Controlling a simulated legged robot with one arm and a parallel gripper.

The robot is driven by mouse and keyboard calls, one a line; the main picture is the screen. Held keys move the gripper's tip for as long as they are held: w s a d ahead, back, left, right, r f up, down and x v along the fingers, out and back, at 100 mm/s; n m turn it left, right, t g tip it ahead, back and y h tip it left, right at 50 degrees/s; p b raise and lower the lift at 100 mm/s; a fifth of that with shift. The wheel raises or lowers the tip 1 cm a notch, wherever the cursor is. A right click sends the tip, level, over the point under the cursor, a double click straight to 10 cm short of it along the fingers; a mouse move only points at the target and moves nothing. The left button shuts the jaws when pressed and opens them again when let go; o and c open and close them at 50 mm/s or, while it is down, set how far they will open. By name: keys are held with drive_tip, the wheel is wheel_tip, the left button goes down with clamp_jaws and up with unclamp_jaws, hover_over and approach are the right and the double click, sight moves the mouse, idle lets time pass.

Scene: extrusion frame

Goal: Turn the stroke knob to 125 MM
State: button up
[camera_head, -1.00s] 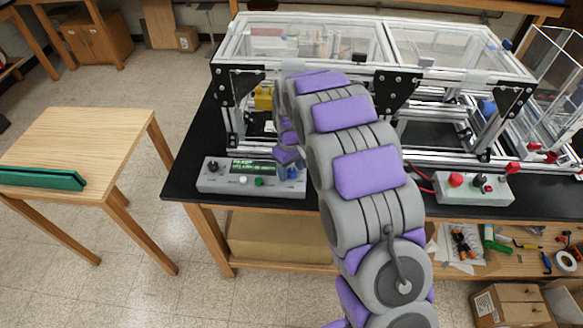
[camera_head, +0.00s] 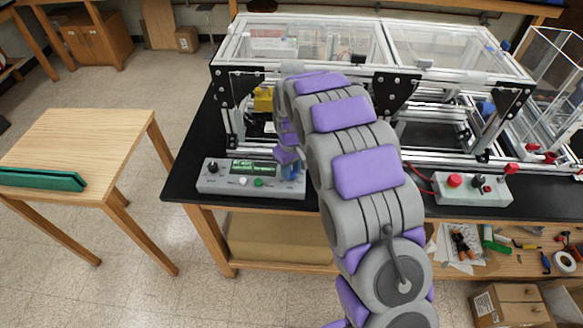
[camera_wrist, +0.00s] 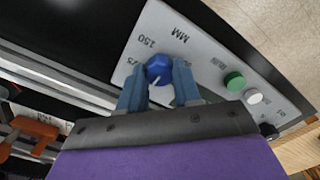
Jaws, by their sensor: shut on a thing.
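The stroke knob (camera_wrist: 158,68) is blue and sits on a light grey control box (camera_head: 225,185). In the wrist view the blue fingers of my gripper (camera_wrist: 159,88) stand on either side of the knob, shut on it. A white mark on the knob points down toward the palm side of the gripper. Printed labels "MM" and "150" show beside the knob, and another ending in "25" is partly readable. In the head view the knob is mostly hidden by my gripper (camera_head: 290,168). The box's green display (camera_head: 254,167) is lit, its text too small to read surely.
A green button (camera_wrist: 234,81), a white button (camera_wrist: 254,96) and a black knob (camera_head: 213,168) share the box. An aluminium extrusion frame (camera_head: 300,22) stands behind it. Another box with a red button (camera_head: 455,181) is at right. A wooden table (camera_head: 95,135) stands left.

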drive_tip(key=m+p, duration=0.3)
drive_tip(key=m, duration=0.2)
drive_tip(key=shift+r+m+p, duration=0.1)
drive_tip(key=shift+m+p, duration=0.2)
drive_tip(key=m+p, duration=0.2)
drive_tip(key=m, duration=0.3)
drive_tip(key=shift+m, duration=0.4)
drive_tip(key=o, duration=1.1)
drive_tip(key=shift+a, duration=0.15)
drive_tip(key=shift+c, duration=0.2)
wheel_tip(320, 180, up, 17)
drive_tip(key=p, duration=0.1)
drive_tip(key=shift+p, duration=0.3)
